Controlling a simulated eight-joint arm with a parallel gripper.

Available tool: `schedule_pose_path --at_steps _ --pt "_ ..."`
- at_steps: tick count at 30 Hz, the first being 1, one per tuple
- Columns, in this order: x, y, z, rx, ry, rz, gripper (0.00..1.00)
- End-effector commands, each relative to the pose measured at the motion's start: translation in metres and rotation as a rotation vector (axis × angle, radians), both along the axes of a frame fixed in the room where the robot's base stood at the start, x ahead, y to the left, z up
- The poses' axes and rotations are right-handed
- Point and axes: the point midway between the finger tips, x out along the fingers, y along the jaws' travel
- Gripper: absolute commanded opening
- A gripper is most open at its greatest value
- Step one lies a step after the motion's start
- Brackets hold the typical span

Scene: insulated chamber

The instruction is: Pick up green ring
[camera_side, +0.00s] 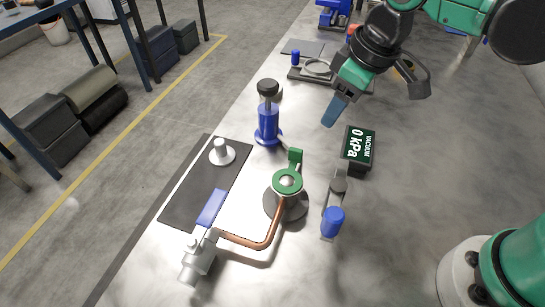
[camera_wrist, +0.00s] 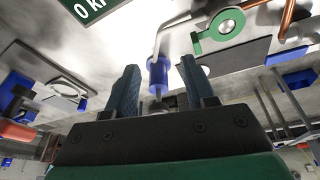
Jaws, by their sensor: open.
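The green ring (camera_side: 287,182) has a flat tab and sits around a pale metal centre, above a dark round base on the workbench. In the wrist view the green ring (camera_wrist: 206,44) shows at upper right, outside the jaws. My gripper (camera_side: 334,112) hangs tilted over the bench, above and to the right of the ring in the side view, well apart from it. The wrist view shows two blue fingers of my gripper (camera_wrist: 158,64) spread apart, with nothing held between them.
A blue cylinder with a dark knob (camera_side: 268,122) stands left of my gripper. A vacuum display reading 0 kPa (camera_side: 358,150), a blue-capped fitting (camera_side: 332,222) and a copper pipe (camera_side: 262,244) surround the ring. A dark mat (camera_side: 180,190) lies left. The bench's right side has free room.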

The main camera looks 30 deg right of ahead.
Motion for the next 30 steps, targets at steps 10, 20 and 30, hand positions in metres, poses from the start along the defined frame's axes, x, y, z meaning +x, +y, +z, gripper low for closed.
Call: schedule_pose_path --at_steps 10,20,30 --pt "0.005 0.053 -0.019 -0.065 0.147 0.257 0.49" --pt "0.009 0.056 -0.055 -0.066 0.147 0.258 0.49" --pt "0.01 0.057 -0.073 -0.066 0.146 0.257 0.49"
